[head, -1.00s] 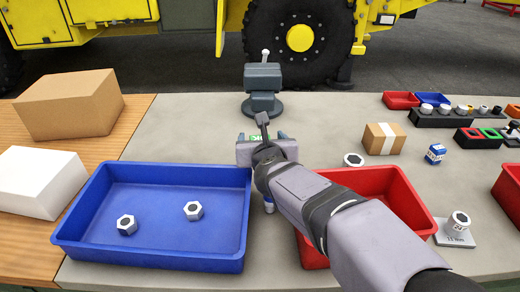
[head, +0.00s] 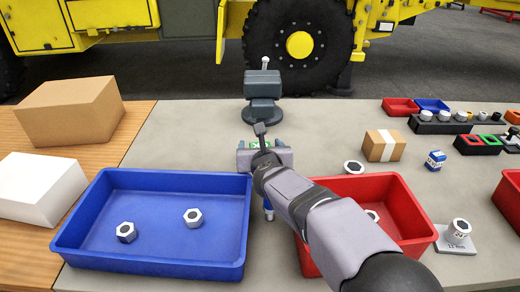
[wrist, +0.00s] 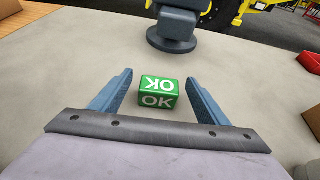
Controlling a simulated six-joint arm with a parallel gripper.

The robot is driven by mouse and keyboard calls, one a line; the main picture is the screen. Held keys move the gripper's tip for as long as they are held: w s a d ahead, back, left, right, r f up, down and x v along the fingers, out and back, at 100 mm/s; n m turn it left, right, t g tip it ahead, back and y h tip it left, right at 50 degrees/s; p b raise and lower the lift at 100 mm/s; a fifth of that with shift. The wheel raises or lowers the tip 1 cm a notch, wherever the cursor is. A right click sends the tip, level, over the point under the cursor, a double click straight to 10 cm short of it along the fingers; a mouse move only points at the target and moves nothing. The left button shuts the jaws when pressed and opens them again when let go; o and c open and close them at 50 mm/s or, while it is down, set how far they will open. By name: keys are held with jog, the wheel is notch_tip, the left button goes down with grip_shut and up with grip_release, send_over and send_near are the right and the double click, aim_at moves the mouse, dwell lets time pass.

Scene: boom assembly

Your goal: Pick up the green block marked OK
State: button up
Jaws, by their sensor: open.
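The green block marked OK (wrist: 159,92) sits on the grey bench top in the wrist view, with white OK lettering on its top and front faces. My gripper (wrist: 158,88) is open, with one blue-grey finger on each side of the block. A gap shows between the block and each finger, so neither appears to touch it.
A grey vise (head: 262,95) stands just beyond the block. A blue tray (head: 150,262) with two nuts is at left, and a red bin (head: 405,195) lies under my arm at right. A cardboard box (head: 383,145) stands to the right on the bench.

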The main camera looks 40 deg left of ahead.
jog(key=shift+c, duration=0.4)
jog(key=c, duration=1.1)
jog(key=shift+o, duration=0.2)
jog(key=shift+r, duration=0.15)
jog(key=shift+r+p, duration=0.65)
jog(key=shift+r, duration=0.15)
notch_tip(320, 180, up, 2)
jog(key=shift+r+p, duration=0.1)
jog(key=shift+p, duration=0.7)
jog(key=w+d+b, duration=0.1)
jog(key=w+d, duration=0.3)
jog(key=w+d+b, duration=0.2)
jog(key=w+d, duration=0.2)
jog(key=w+d+b, duration=0.2)
jog(key=w+d, duration=0.2)
jog(key=shift+f, duration=0.3)
jog(key=shift+w+d+r, duration=0.1)
jog(key=shift+w+d, duration=0.3)
